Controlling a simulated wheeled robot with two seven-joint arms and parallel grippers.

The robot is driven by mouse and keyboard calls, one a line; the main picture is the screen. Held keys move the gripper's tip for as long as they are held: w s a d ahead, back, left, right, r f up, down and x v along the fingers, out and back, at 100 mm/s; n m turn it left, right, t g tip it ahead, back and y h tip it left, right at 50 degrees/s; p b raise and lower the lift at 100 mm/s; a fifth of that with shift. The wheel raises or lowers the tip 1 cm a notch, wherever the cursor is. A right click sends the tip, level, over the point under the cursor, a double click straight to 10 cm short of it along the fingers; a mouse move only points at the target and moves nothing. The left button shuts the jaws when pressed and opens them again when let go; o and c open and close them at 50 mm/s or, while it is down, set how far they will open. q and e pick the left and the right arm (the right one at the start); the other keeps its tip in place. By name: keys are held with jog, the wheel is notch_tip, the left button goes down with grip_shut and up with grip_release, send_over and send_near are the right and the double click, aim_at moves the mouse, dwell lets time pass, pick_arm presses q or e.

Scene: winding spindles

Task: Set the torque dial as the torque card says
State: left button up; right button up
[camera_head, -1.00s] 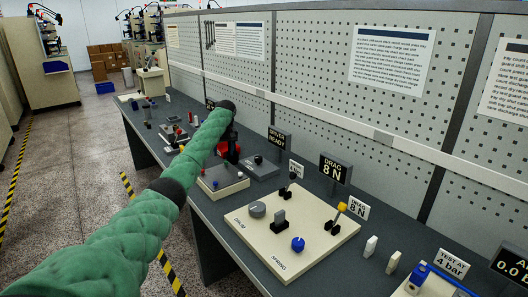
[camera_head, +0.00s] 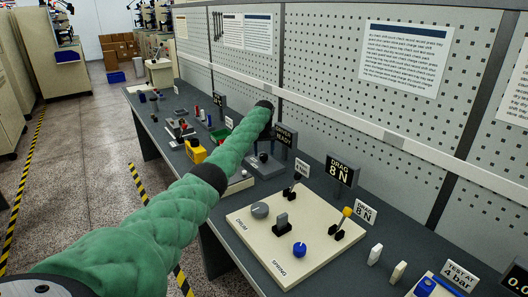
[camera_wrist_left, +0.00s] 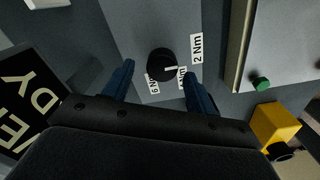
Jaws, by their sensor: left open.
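The torque dial (camera_wrist_left: 160,64) is a round black knob with a white pointer mark, on a grey panel (camera_wrist_left: 135,25). In the left wrist view its mark points right, toward a small scale label (camera_wrist_left: 182,78) I cannot read clearly. Another small label (camera_wrist_left: 153,84) seems to read 6 Nm. The torque card (camera_wrist_left: 196,48) reads 2 Nm and stands beside the dial. My left gripper (camera_wrist_left: 158,82) is open, its blue fingers on either side of the dial; I cannot tell whether they touch it. In the head view the left arm partly hides this area. My right gripper is out of view.
A black DRIVER READY sign (camera_head: 285,136) stands close beside the gripper. A yellow block (camera_head: 196,150) is near the arm. A cream panel (camera_head: 250,232) with levers and knobs lies nearer. The pegboard wall (camera_head: 320,60) bounds the bench behind.

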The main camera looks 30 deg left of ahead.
pick_arm(q)
jog(key=shift+f, duration=0.65)
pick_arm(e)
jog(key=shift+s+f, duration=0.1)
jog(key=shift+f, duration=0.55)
pick_arm(q)
jog(key=shift+a, duration=0.1)
jog(key=c, duration=1)
